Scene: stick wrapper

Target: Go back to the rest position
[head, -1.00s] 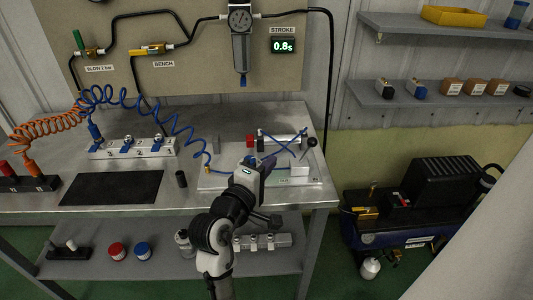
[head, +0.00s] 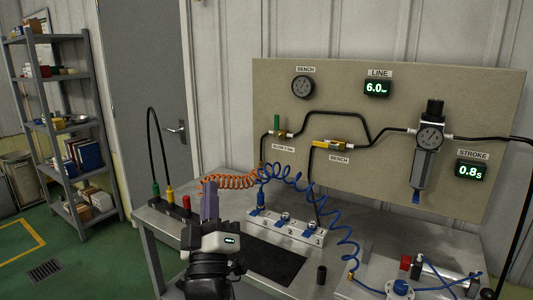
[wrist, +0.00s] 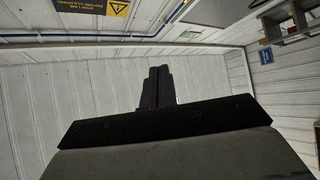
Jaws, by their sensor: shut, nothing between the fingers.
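My gripper (head: 209,202) stands upright in front of the workbench in the head view, its fingers pointing up. In the wrist view its two dark fingers (wrist: 157,87) lie side by side with nothing between them. It is shut and apart from the things on the bench. The wrist view looks past the fingers to pale panelled walls and a ceiling edge.
The workbench (head: 367,238) holds a black mat (head: 268,262), a white valve block (head: 290,230), a blue coiled hose (head: 333,225) and a cylinder fixture at right. A shelf rack (head: 62,123) and open green floor (head: 100,260) are at left.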

